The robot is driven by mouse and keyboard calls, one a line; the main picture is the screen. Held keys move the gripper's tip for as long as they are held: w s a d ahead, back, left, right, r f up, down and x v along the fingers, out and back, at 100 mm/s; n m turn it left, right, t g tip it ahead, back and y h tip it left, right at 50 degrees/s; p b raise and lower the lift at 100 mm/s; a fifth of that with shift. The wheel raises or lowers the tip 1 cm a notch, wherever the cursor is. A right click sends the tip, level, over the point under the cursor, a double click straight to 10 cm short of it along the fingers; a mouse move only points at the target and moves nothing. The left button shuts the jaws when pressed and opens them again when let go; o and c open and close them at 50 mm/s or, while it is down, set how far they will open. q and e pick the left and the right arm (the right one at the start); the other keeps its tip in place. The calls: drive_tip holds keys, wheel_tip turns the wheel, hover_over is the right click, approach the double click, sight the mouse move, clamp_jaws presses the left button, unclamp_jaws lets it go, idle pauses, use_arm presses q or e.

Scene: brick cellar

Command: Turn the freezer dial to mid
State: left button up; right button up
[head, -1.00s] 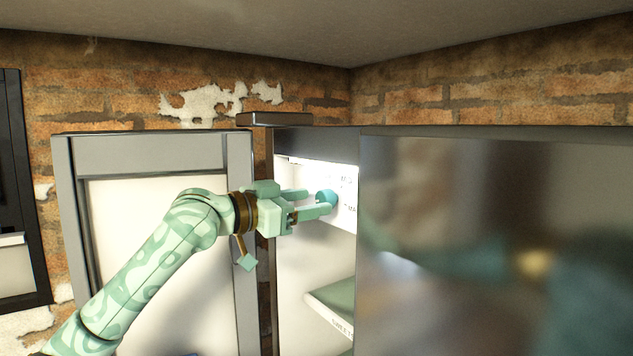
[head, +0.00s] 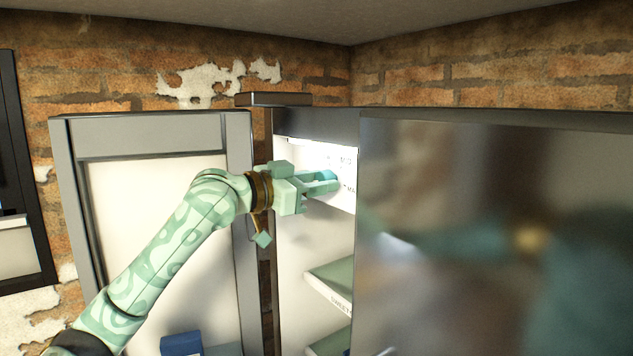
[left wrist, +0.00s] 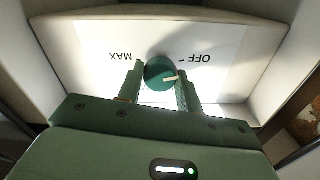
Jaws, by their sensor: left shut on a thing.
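The freezer dial (left wrist: 158,70) is a round teal knob on a white label panel (left wrist: 90,50) with upside-down MAX and OFF lettering in the left wrist view. Its pale pointer mark points right, a little below the OFF tick. My left gripper (left wrist: 160,80) is shut on the dial, one finger on each side. In the head view, my left gripper (head: 326,182) reaches into the open freezer compartment, and the dial (head: 328,174) shows partly behind its fingers. MID and MAX lettering shows beside it. My right gripper is not in view.
A large dark glossy door (head: 490,240) fills the right side. An open pale-lined door (head: 150,240) stands behind my left arm. Green-topped boxes (head: 330,280) are on shelves below the dial. A blue object (head: 182,344) sits low in the pale-lined door.

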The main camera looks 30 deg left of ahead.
use_arm(q)
drive_tip(key=m+p, duration=0.2)
drive_tip(key=m, duration=0.1)
drive_tip(key=shift+r, duration=0.15)
drive_tip(key=m+p, duration=0.2)
drive_tip(key=m, duration=0.1)
drive_tip(key=shift+m+p, duration=0.4)
drive_tip(key=m+p, duration=0.3)
drive_tip(key=shift+m, duration=0.3)
drive_tip(key=shift+m+p, duration=0.45)
drive_tip(key=shift+m, duration=0.45)
drive_tip(key=shift+f+m, duration=0.2)
drive_tip(key=shift+m, duration=3.65)
drive_tip(key=shift+f+m, duration=0.2)
drive_tip(key=shift+m, duration=3.65)
drive_tip(key=shift+d, duration=0.1)
